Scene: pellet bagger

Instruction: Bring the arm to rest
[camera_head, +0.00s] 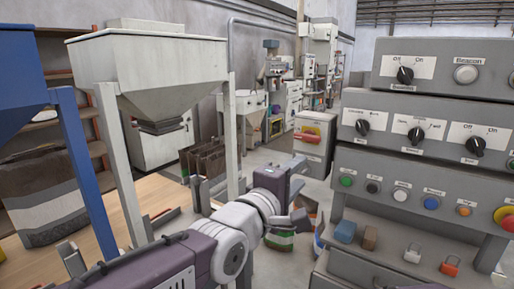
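My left arm comes in from the bottom left, with a purple and white forearm and a pale wrist. My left gripper (301,193) is at the middle of the view, left of the grey control panels. Its fingers look spread apart, and I see nothing held between them. It appears in front of a small bag with green and red marks on the floor, partly hidden by the gripper. My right gripper is not in view.
A grey hopper (150,70) on white legs and a blue frame (85,165) stand left, by a wooden table (150,196).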

